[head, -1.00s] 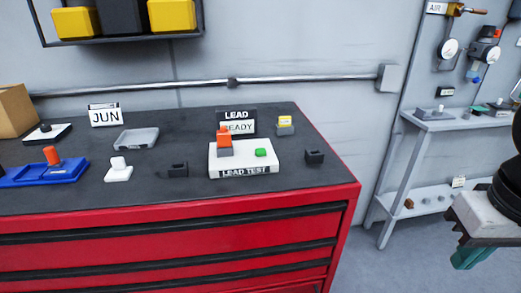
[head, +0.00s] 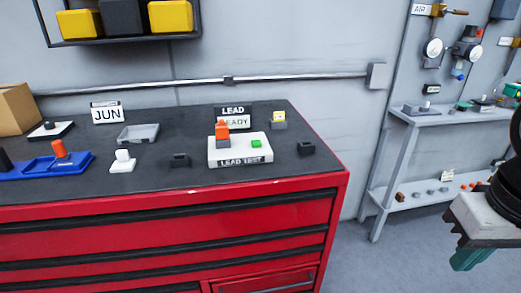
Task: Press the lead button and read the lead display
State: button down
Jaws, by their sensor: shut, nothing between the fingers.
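The white lead test box (head: 233,150) sits on the dark top of the red tool chest and is labelled LEAD TEST on its front. A green button (head: 256,143) is on its right part. An orange and grey part (head: 222,133) stands on its left part. Behind it is the lead display (head: 234,118), headed LEAD; its text reads "EADY", with the first letter hidden by the orange part. My gripper (head: 468,258) is at the lower right edge, beyond the chest's right side and well away from the box. Its teal fingertips are shut and hold nothing.
Small black blocks (head: 306,149) stand beside the box, and a yellow-topped block (head: 279,120) is behind it. A blue tray (head: 45,165), a grey tray (head: 138,133) and a JUN sign (head: 107,113) are at left. A grey shelf (head: 440,117) stands at right. Floor shows between chest and shelf.

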aim_at(256, 143)
jog(key=k, duration=0.3)
jog(key=u, duration=1.15)
jog(key=i, duration=0.55)
jog(key=z, duration=0.15)
